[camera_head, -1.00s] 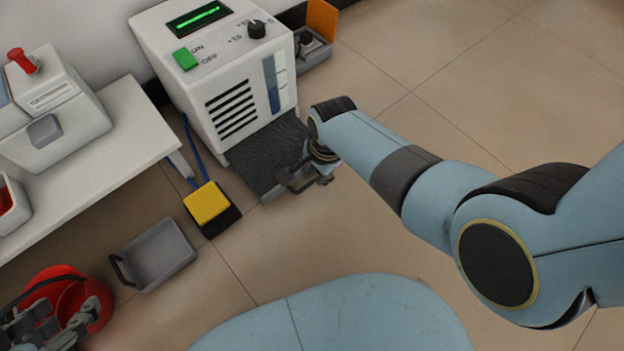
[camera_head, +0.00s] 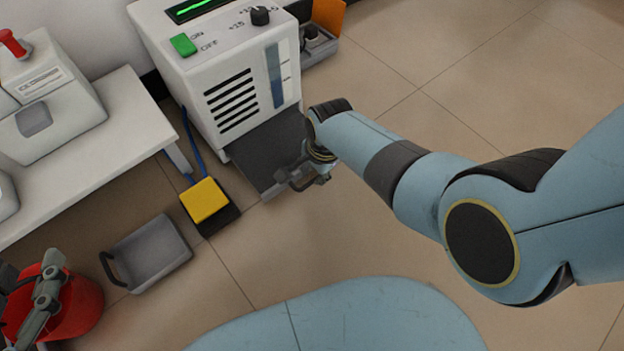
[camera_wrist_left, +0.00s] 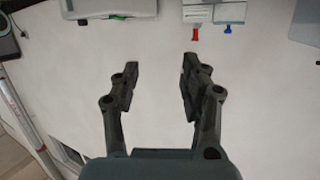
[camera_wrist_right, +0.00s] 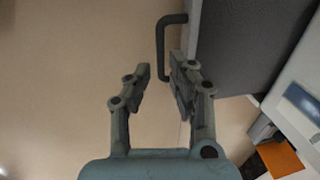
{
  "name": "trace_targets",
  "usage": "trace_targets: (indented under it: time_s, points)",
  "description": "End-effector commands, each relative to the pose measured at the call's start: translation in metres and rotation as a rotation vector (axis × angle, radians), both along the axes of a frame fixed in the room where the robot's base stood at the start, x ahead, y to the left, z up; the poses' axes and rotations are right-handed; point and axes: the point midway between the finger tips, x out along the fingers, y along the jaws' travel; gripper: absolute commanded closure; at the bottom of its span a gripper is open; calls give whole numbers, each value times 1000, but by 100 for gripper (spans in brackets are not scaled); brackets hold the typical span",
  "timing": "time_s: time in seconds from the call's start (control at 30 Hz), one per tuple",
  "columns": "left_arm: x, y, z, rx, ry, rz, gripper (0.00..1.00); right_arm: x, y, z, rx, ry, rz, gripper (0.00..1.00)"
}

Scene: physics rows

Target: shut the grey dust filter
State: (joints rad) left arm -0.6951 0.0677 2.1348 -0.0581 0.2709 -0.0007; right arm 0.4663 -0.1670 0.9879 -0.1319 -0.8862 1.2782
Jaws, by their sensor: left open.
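The grey dust filter (camera_head: 262,152) sticks out like a drawer from the lower front of the white machine (camera_head: 225,75). In the right wrist view its dark surface (camera_wrist_right: 245,45) is at the upper right, with a black bar handle (camera_wrist_right: 161,45) on its edge. My right gripper (camera_head: 297,181) is at the filter's outer end. In its wrist view the fingers (camera_wrist_right: 160,68) are apart, with the handle's bar showing between the tips; I cannot tell whether they touch it. My left gripper (camera_wrist_left: 160,65) is open and empty, away from the filter; in the head view it is at the lower left.
A yellow block on a dark base (camera_head: 205,201) stands left of the filter. A grey handled tray (camera_head: 150,258) and a red bucket (camera_head: 80,305) are on the floor at lower left. A white table (camera_head: 120,130) is at left.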

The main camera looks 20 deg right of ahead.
Motion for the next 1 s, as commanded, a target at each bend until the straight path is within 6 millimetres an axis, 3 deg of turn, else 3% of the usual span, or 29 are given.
trace_targets:
  time_s: [0.2,0.5,0.8,1.0]
  points:
    - [30,-4,43,0,-192,-21,55,2,1,-10,0,0,0,79]
    - [56,-12,110,1,-475,-55,55,4,2,-24,0,0,0,79]
    - [63,-20,180,1,-780,-93,55,6,3,-38,1,1,-1,79]
    - [57,-25,215,2,-943,-117,55,7,3,-45,0,0,0,79]
